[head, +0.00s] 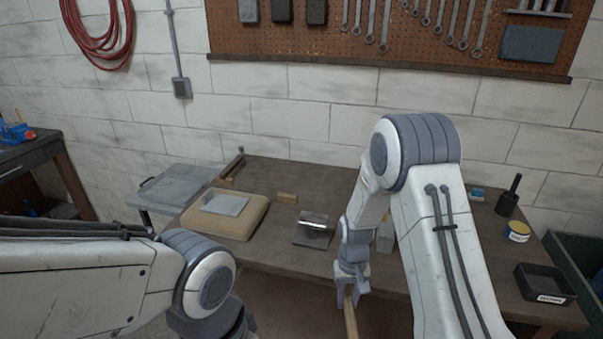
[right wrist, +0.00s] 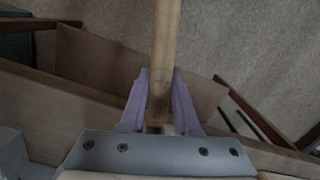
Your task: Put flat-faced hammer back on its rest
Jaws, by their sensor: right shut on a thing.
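My right gripper (head: 349,296) is shut on a wooden handle (head: 351,322) in front of the bench's near edge. In the right wrist view the purple fingers (right wrist: 161,78) press on both sides of the same pale handle (right wrist: 165,35). It is probably the hammer's handle; its head is out of sight in both views. I cannot tell which is the hammer's rest. My left arm is at the lower left, its fingers out of view.
The bench (head: 275,255) holds a tan pad (head: 190,219) with a metal sheet (head: 225,205), and a dark metal block (head: 314,231). A black tray (head: 545,281), a yellow tin (head: 517,232) and a dark brush-like tool (head: 508,198) are at the right. A wall pegboard hangs behind.

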